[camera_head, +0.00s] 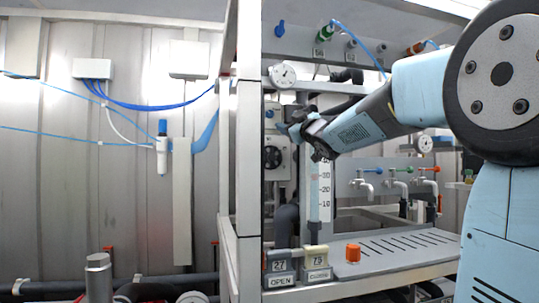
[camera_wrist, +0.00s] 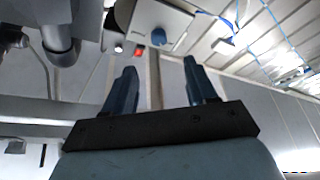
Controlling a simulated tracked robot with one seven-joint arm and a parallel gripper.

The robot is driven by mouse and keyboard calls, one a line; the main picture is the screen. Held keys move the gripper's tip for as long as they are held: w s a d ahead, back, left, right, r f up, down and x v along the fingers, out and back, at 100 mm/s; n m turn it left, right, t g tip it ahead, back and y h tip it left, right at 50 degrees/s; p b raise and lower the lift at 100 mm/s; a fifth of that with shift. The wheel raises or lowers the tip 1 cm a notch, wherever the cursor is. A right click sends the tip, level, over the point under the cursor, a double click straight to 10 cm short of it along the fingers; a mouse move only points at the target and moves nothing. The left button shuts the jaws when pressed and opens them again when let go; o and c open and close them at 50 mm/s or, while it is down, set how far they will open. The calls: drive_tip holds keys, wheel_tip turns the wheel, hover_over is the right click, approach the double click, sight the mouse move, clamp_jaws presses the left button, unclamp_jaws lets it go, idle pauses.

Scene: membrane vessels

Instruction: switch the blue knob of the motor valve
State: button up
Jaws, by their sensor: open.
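In the wrist view, the blue knob (camera_wrist: 158,37) sits on the face of a pale grey box (camera_wrist: 166,18), which I take for the motor valve. A small red part (camera_wrist: 140,51) is beside it. My gripper (camera_wrist: 160,66) is open and empty, with its two dark blue fingers apart. The knob appears beyond the fingertips, roughly midway between them, and not touched. In the head view, my gripper (camera_head: 284,129) is in front of the upper part of a grey box with a black round dial (camera_head: 273,157). A small blue spot (camera_head: 269,113) shows there; I cannot tell whether it is the same knob.
A white frame post (camera_head: 238,150) stands left of the gripper. A clear scaled column (camera_head: 320,195) is below my wrist. A slotted grey bench (camera_head: 400,245) with an orange knob (camera_head: 353,252) and several taps (camera_head: 398,184) lies to the right. Dark pipes run nearby.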

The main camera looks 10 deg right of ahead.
drive_tip(key=s+d+f+m+g+h, duration=0.3)
drive_tip(key=s+f+m+g+h, duration=0.4)
drive_tip(key=s+f, duration=0.75)
drive_tip(key=s+a+f+m+g+y, duration=0.1)
drive_tip(key=s+a+f+g, duration=0.2)
drive_tip(key=s+f, duration=0.7)
drive_tip(key=s+a+f+m+g+y, duration=0.1)
drive_tip(key=s+f+g, duration=0.4)
drive_tip(key=s+f, duration=0.6)
wheel_tip(320, 180, down, 3)
drive_tip(key=a+m, duration=0.1)
drive_tip(key=a, duration=0.1)
drive_tip(key=shift+a, duration=0.3)
